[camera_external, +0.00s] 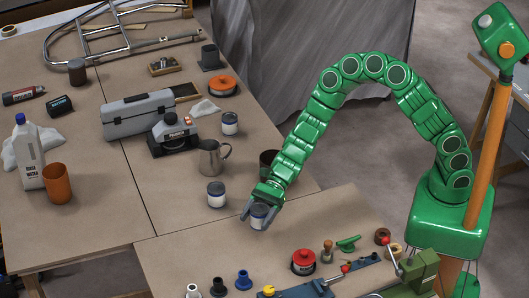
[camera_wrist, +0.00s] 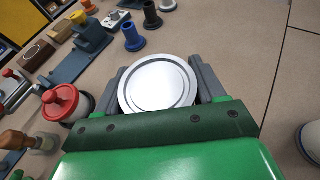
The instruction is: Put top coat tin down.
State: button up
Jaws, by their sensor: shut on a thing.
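My gripper (camera_external: 261,205) is shut on a small tin with a white body and dark blue band (camera_external: 258,217), over the front table near its back edge. In the wrist view, the tin's round silver lid (camera_wrist: 158,84) sits between the two grey fingers of my gripper (camera_wrist: 160,82). I cannot read the tin's label, and I cannot tell whether its bottom touches the table. Two similar tins stand on the back table, one nearby (camera_external: 216,195) and one farther back (camera_external: 230,123).
On the front table, a red-lidded pot (camera_external: 303,262) and several coloured bushings, such as a blue one (camera_external: 243,280), stand toward the front. A metal jug (camera_external: 213,158) and a dark cup (camera_external: 268,163) stand on the back table. Bare front tabletop (camera_external: 185,255) lies left of the held tin.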

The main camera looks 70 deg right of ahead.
aim_at(252, 228)
jog(key=shift+w+a+f, duration=0.25)
jog(key=shift+w+f, duration=0.15)
jog(key=shift+f, duration=0.2)
jog(key=shift+w+a+f, duration=0.25)
jog(key=shift+w+f, duration=0.15)
jog(key=shift+f, duration=1.55)
jog(key=shift+f, duration=0.1)
jog(key=o, duration=1.3)
jog(key=shift+d, duration=0.1)
jog(key=shift+v, duration=6)
